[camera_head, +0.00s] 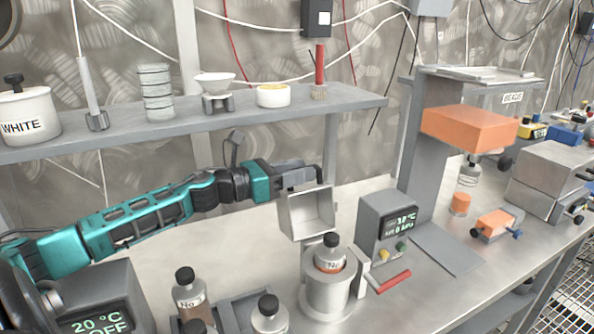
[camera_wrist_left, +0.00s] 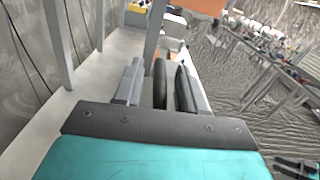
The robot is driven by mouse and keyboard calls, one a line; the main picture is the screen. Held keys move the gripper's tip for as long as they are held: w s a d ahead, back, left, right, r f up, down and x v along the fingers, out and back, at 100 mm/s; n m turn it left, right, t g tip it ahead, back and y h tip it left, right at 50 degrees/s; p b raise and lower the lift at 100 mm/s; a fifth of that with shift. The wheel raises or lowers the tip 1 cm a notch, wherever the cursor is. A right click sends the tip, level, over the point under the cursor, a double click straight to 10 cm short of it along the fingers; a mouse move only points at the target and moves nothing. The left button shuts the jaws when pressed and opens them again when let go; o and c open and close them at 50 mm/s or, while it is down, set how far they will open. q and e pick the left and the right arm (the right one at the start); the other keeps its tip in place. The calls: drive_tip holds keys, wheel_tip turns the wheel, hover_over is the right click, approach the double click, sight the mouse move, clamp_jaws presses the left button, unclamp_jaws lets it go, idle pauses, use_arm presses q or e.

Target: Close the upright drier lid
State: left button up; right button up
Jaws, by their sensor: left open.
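The drier (camera_head: 328,292) is a grey cylindrical holder on the steel table, with a dark-capped bottle (camera_head: 331,258) with an orange label standing in it. Its lid (camera_head: 306,213), a grey square shallow cover, stands upright behind the bottle. My left gripper (camera_head: 316,175) is at the lid's top edge, its dark fingers pointing right; I cannot tell whether they touch it. In the left wrist view the left gripper (camera_wrist_left: 171,88) is open, with a narrow gap and nothing seen between its pads. A dark forked shape at that view's lower right may be my right gripper (camera_wrist_left: 297,168).
A control box (camera_head: 387,228) with a display and a red-handled lever (camera_head: 393,281) stand right of the drier. Capped bottles (camera_head: 190,292) stand at the front left. A shelf (camera_head: 200,122) with pots runs behind my arm. An orange block (camera_head: 468,130) is at the right.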

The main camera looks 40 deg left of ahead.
use_arm(q)
drive_tip(key=shift+c, duration=0.5)
clamp_jaws()
